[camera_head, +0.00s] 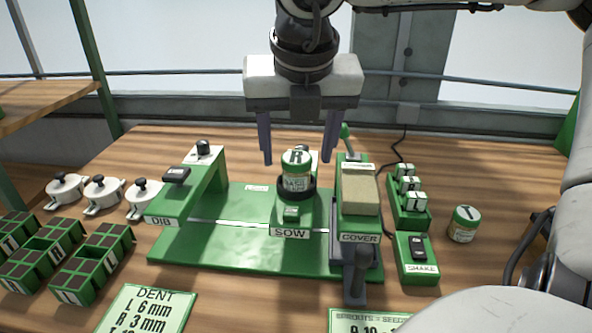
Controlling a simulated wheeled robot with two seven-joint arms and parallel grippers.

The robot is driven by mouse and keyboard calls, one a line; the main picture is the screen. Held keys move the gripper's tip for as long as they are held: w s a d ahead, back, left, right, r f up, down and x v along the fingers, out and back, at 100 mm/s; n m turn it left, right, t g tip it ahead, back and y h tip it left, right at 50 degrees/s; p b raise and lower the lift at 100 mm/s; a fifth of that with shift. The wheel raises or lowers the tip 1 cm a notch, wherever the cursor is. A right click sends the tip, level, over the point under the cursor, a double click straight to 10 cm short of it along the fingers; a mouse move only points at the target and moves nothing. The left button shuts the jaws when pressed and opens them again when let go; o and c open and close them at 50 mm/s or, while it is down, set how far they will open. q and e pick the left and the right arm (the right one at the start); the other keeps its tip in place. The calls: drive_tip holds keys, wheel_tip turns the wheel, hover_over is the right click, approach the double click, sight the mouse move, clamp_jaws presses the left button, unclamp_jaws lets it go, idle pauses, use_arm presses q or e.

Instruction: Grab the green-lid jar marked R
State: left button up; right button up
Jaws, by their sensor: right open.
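The jar marked R (297,182) has a green-rimmed lid with a white top bearing the letter R. It stands upright in a dark ring on the green SOW station (291,216), near the middle of the head view. My right gripper (297,162) points down over the jar, its two dark fingers spread apart on either side of the lid. It is open and holds nothing; whether either finger touches the jar I cannot tell. The lower part of the jar is hidden by the ring. My left gripper is out of view.
The DIB arm (185,195) stands to the left and the COVER station (360,192) close at the right. Another green-lid jar (463,224) stands farther right, beyond the SHAKE box (416,262). White pots (104,193) and green seed trays (92,262) are at left.

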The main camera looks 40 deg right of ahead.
sight(296, 157)
drive_tip(key=x, duration=0.3)
drive_tip(key=shift+w+d+f, duration=0.15)
drive_tip(key=shift+w+f, duration=0.05)
drive_tip(key=shift+f, duration=0.05)
drive_tip(key=c, duration=1.1)
drive_tip(key=shift+c, duration=0.3)
drive_tip(key=shift+r, duration=0.2)
